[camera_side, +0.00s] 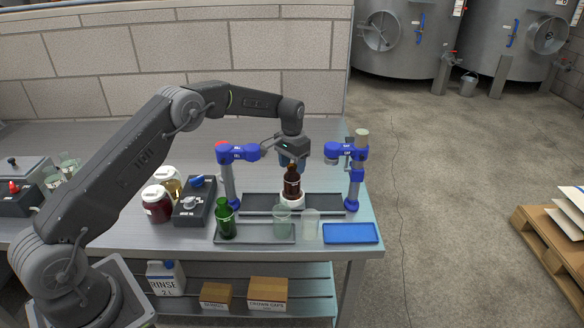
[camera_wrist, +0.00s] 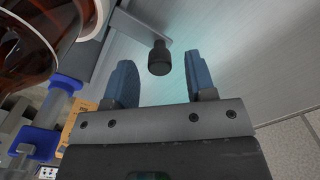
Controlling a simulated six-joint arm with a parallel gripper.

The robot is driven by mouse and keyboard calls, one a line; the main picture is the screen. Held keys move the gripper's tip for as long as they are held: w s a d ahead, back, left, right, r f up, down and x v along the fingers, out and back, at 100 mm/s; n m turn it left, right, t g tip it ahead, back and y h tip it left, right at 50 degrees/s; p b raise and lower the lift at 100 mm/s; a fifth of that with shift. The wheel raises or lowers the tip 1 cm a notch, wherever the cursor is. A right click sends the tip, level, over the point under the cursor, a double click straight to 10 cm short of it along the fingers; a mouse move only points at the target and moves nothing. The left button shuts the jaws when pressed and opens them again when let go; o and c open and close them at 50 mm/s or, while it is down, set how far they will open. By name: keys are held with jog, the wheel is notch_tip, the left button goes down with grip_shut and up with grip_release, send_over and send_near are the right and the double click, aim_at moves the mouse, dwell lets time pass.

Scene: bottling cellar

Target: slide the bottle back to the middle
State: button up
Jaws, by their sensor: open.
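A brown bottle (camera_side: 292,184) stands upright on a white round holder (camera_side: 292,200) on a dark rail (camera_side: 325,204). It is about midway between the two blue posts. Part of the brown bottle (camera_wrist: 38,35) shows at the upper left in the wrist view. My gripper (camera_side: 290,160) is behind the bottle's top in the side view, its blue fingers pointing down and partly hidden. In the wrist view my gripper (camera_wrist: 160,80) is open. A black knob (camera_wrist: 159,58) on a grey metal bar (camera_wrist: 138,28) lies between its fingers, with gaps on both sides.
The left blue post (camera_side: 231,180) and right blue post (camera_side: 354,180) flank the rail. In front are a grey tray (camera_side: 255,241) with a green bottle (camera_side: 225,220), glasses and a blue tray (camera_side: 351,233). Jars (camera_side: 157,205) and a control box (camera_side: 194,207) stand left.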

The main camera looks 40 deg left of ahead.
notch_tip(320, 180, up, 13)
jog(key=shift+f, duration=0.15)
dwell(0.4)
jog(key=s+d+r+t, duration=0.1)
jog(key=s+d+r, duration=0.3)
jog(key=s+r, duration=0.4)
jog(key=s+d+r+t, duration=0.2)
jog(key=s+d+r, duration=0.2)
jog(key=s+r, duration=0.4)
jog(key=s+d+f+t, duration=0.1)
jog(key=s+d+f, duration=0.1)
jog(key=s, duration=0.9)
jog(key=s+d+f+t, duration=0.1)
jog(key=s+f, duration=0.3)
jog(key=s, duration=0.8)
jog(key=shift+d+t, duration=0.3)
jog(key=shift+d, duration=0.15)
